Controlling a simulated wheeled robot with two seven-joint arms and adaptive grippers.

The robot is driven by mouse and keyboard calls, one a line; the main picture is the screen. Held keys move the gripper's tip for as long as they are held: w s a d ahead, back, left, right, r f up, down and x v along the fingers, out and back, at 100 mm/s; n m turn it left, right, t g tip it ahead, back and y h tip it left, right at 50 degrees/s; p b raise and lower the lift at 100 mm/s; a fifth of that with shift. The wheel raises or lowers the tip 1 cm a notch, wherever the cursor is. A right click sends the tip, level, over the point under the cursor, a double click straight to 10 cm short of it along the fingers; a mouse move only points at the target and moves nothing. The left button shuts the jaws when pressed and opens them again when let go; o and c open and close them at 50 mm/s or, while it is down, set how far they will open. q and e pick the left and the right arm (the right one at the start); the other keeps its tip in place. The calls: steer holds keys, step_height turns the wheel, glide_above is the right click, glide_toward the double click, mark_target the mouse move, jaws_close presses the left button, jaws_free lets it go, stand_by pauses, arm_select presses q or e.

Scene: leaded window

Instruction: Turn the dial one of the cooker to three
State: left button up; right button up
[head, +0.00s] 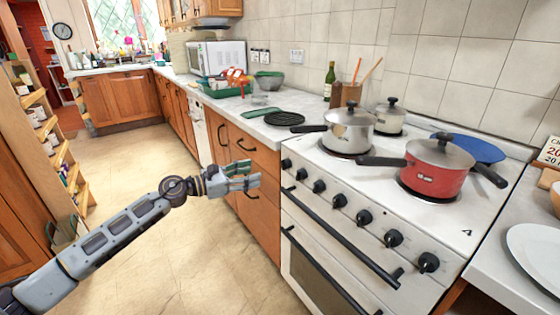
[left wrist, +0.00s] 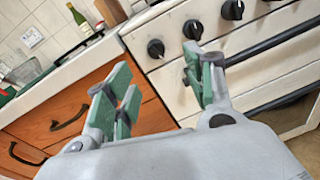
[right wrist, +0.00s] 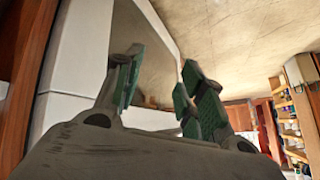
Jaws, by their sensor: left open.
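The white cooker (head: 335,225) stands at the right in the head view, with a row of several black dials along its front. The leftmost dial (head: 286,163) is also in the left wrist view (left wrist: 155,48); its markings are too small to read. My left gripper (head: 251,175) is open and empty, in front of the wooden drawers, left of the cooker front. In the left wrist view its green-padded fingers (left wrist: 165,80) are spread below the leftmost dial, apart from it. My right gripper (right wrist: 158,85) shows only in the right wrist view, open and empty.
A steel pot (head: 349,132), a smaller pot (head: 389,120) and a red pan (head: 437,172) stand on the cooker. The black oven handle (head: 340,240) juts out below the dials. Wooden drawers (head: 262,185) adjoin on the left. The floor (head: 150,190) is clear.

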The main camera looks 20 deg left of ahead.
arm_select(q)
steer(key=s+d+f+n+p, duration=0.1)
steer(key=s+d+n+p, duration=0.25)
steer(key=n+p, duration=0.8)
steer(key=shift+w+a+f+n+t+y+b, duration=0.1)
steer(key=shift+w+a+n+t+y+b, duration=0.35)
steer(key=shift+n, duration=3.75)
steer(key=shift+w+a+f+n+t+y+b, duration=0.25)
steer(key=shift+a+n, duration=0.45)
steer(key=shift+n, duration=3.45)
steer(key=shift+w+a+n+t+y+b, duration=0.15)
steer(key=shift+a+n+t, duration=0.35)
steer(key=shift+n, duration=3.7)
arm_select(e)
steer(key=s+d+f+g+h, duration=0.1)
steer(key=s+d+f+g, duration=0.1)
steer(key=s+d+f, duration=0.2)
steer(key=s+d+f+g+h, duration=0.2)
steer(key=s+d+f+g, duration=0.1)
steer(key=f, duration=0.6)
steer(key=shift+s+d+n+h, duration=0.3)
steer(key=shift+s+d, duration=0.15)
steer(key=shift+s, duration=0.2)
arm_select(q)
steer(key=shift+a, duration=0.1)
arm_select(e)
steer(key=shift+f, duration=0.1)
arm_select(q)
steer(key=shift+w, duration=0.25)
